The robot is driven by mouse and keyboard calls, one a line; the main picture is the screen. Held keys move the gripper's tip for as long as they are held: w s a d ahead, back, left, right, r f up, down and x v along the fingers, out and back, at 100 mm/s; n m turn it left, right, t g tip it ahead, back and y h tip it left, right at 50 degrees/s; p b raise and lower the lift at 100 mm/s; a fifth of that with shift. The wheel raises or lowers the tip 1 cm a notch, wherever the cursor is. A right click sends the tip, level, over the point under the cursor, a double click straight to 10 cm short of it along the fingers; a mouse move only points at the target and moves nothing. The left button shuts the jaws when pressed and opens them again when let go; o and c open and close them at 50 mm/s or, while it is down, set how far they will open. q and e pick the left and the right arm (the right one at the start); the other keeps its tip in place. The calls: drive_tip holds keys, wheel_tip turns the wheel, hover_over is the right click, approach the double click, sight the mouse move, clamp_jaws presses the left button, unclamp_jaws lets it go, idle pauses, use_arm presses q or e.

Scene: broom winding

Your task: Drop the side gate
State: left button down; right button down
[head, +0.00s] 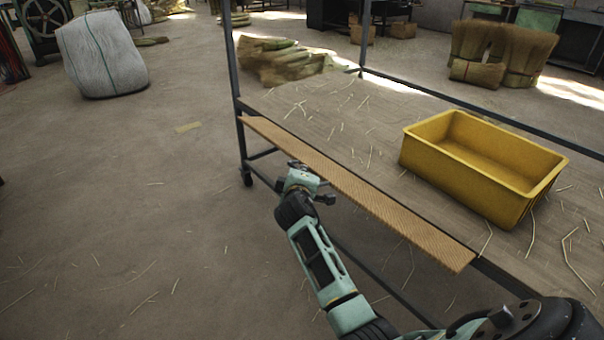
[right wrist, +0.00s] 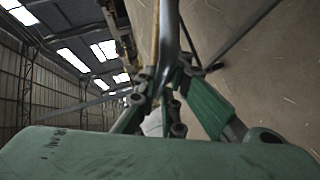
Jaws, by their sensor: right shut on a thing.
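The side gate (head: 350,190) is a long, narrow tan ribbed board along the near-left side of a metal-framed cart. It slants from the left corner post down to the lower right. My right gripper (head: 312,186) is low beside the gate's outer face, near its left half. In the right wrist view my right gripper (right wrist: 163,88) is shut on a dark metal bar (right wrist: 170,35), with a tan strip of board beside it. I cannot tell whether this bar belongs to the gate or to the cart frame. My left gripper is not in view.
A yellow crate (head: 485,165) stands empty on the cart's straw-strewn deck (head: 330,110). A white sack (head: 100,55) stands at the back left. The floor left of the cart is clear.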

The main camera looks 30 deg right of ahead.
drive_tip(key=shift+r, duration=0.2)
drive_tip(key=c, duration=1.8)
unclamp_jaws()
drive_tip(key=shift+f, duration=0.1)
drive_tip(key=shift+c, duration=0.2)
drive_tip(key=v, duration=1.2)
drive_tip(key=shift+f, duration=0.1)
